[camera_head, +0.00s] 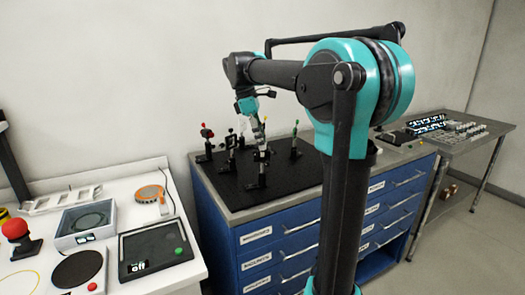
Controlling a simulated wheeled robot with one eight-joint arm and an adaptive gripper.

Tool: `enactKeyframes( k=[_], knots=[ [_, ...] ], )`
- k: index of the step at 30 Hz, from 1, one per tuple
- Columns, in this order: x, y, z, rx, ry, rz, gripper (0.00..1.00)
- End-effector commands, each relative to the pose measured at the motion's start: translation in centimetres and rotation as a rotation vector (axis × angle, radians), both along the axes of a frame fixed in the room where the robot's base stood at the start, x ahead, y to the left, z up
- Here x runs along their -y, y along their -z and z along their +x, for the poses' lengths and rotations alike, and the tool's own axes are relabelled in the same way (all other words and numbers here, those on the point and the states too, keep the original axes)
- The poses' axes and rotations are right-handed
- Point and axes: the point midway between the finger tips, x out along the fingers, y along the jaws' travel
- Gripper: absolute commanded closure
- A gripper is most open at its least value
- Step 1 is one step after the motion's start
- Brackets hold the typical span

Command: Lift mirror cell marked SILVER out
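My gripper (262,143) hangs down from the wrist over the black breadboard (225,195) on top of the blue cabinet. It is at or close to a post-mounted optic (262,172) near the front middle of the board. I cannot tell whether it touches that optic, or whether its fingers are open or shut. Other small mounts stand on the board: one with a red top (207,142) at left, a dark one (231,148) behind, and one with green on it (296,145) at right. No SILVER marking is legible, so I cannot tell which is the mirror cell.
My arm's dark and teal links block the cabinet's middle. The blue drawer cabinet (262,238) has labelled drawers. A white bench (150,275) at left carries a hotplate-like device (155,250) reading "off" and a tray (85,222). A metal table (470,140) with small parts stands at right.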

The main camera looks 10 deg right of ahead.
Motion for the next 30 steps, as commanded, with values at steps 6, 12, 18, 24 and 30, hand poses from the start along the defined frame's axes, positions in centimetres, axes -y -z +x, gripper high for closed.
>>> enactKeyframes(
  k=[6,12,18,24,30],
  knots=[
    [0.0,0.0,0.0,0.000,0.000,0.000,1.00],
    [0.0,0.0,0.0,0.000,0.000,0.000,1.00],
    [0.0,-0.2,0.0,0.000,0.000,0.000,1.00],
    [0.0,-1.8,0.0,0.000,0.000,0.000,1.00],
    [0.0,-5.0,0.0,0.000,0.000,0.000,1.00]
  ],
)
